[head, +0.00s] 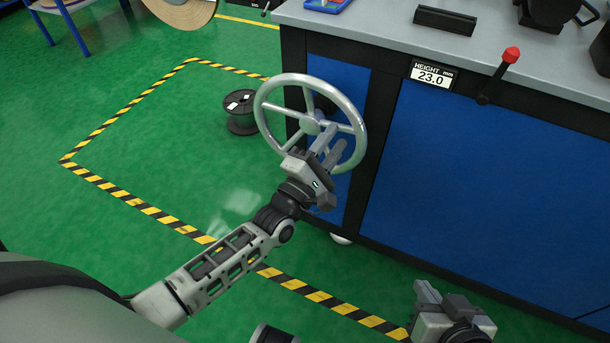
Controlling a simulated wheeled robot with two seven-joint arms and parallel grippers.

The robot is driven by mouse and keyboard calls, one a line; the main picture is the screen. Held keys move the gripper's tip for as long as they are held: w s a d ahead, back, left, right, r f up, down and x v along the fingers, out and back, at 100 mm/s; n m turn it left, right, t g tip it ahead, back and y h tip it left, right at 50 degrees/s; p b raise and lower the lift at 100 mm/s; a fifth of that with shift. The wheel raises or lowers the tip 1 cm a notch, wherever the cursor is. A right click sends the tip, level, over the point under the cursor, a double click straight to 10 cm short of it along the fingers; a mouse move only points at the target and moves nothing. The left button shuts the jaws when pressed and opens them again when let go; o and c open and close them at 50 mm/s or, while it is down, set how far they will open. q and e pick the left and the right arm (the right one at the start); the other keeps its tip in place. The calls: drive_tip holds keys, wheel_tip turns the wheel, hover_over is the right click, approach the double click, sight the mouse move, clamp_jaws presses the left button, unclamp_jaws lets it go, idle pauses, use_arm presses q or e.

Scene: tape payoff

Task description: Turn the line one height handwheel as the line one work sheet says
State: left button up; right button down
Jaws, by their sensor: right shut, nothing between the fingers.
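The line one height handwheel is, as far as I can tell, the large silver spoked wheel (352,106) on the left end of the blue machine. My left gripper (330,150) is at the wheel, its fingers over the lower spokes near the hub. Whether the fingers grip a spoke is hard to see. The height display (433,75) on the bench edge reads 23.0 mm. My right gripper (440,297) is low at the bottom right, shut and empty, away from the wheel. No work sheet is readable in view.
A lever with a red knob (511,55) sticks out right of the display. The grey bench top (380,27) carries a black block (445,20). A black spool (240,112) stands on the green floor behind the wheel. Yellow-black tape (118,115) marks open floor.

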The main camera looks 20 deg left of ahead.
use_arm(q)
drive_tip(key=v, duration=1.1)
drive_tip(key=shift+s, duration=0.35)
drive_tip(key=shift+f, duration=0.1)
